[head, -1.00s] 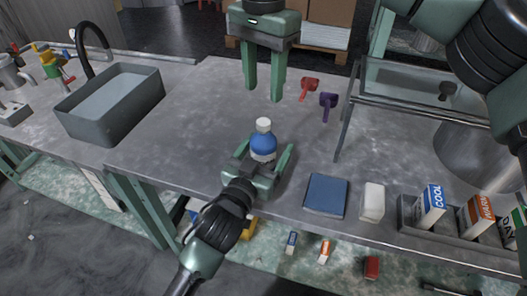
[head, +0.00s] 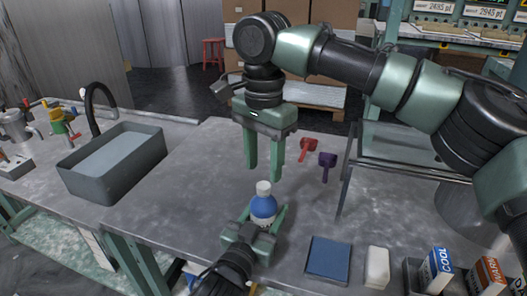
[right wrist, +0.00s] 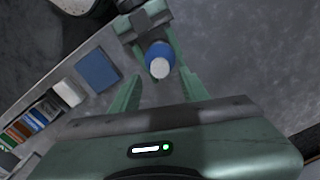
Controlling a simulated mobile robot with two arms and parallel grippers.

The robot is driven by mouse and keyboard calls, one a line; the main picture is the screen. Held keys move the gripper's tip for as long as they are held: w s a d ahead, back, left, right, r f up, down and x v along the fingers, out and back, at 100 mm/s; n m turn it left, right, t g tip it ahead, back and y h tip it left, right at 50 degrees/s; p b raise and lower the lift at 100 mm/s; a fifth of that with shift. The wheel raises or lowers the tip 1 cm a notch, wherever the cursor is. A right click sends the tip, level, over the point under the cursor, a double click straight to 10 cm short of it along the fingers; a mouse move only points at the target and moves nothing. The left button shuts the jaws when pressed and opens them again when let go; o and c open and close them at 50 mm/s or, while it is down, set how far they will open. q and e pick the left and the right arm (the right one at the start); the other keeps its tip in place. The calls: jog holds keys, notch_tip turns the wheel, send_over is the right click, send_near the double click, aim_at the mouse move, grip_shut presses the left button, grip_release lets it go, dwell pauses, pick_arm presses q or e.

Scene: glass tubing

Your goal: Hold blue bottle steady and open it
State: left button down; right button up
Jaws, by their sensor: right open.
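The blue bottle (head: 263,207) with a white cap (head: 264,187) stands upright on the grey table. In the right wrist view, the bottle (right wrist: 160,58) shows from above between my right fingers' lines, beyond their tips. My left gripper (head: 266,212) is low at the near side of the bottle, with a finger on each side of it. Whether those fingers press on the bottle is not clear. My right gripper (head: 264,176) points down, open and empty, above and behind the bottle in the head view. Its fingers (right wrist: 156,80) are apart in the right wrist view.
A red clamp-like tool (head: 307,149) and a purple one (head: 327,164) lie to the right. A blue pad (head: 328,260), a white block (head: 377,266) and boxes (head: 437,268) line the front right. A grey basin (head: 112,158) is at left. The table between is clear.

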aim_at(264, 185)
jog(key=shift+f, duration=2.2)
jog(key=shift+c, duration=0.4)
